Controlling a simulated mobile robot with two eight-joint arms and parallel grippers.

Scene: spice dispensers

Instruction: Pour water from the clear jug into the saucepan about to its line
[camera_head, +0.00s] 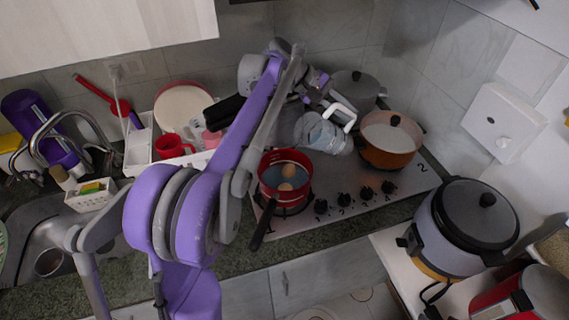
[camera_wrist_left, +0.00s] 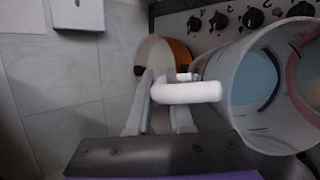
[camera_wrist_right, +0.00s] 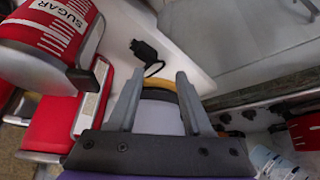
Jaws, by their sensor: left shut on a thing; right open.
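The clear jug (camera_head: 322,136) is in the air over the stove, just behind and right of the red saucepan (camera_head: 270,184), and looks tilted. My left gripper (camera_head: 334,104) is shut on the jug's white handle (camera_wrist_left: 188,92). In the left wrist view the jug (camera_wrist_left: 238,112) fills the right side, with pale blue water showing in it. The saucepan holds bluish water and two brown eggs (camera_head: 288,171). I cannot make out its line or a falling stream. My right gripper (camera_wrist_right: 158,78) is open and empty, seen only in its wrist view.
An orange pot (camera_head: 388,155) stands right of the jug, with a grey lidded pot (camera_head: 355,86) behind. The saucepan's black handle (camera_head: 262,225) points toward the front. A rice cooker (camera_head: 455,235) stands at right. A red sugar container (camera_wrist_right: 50,35) is left of my right gripper.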

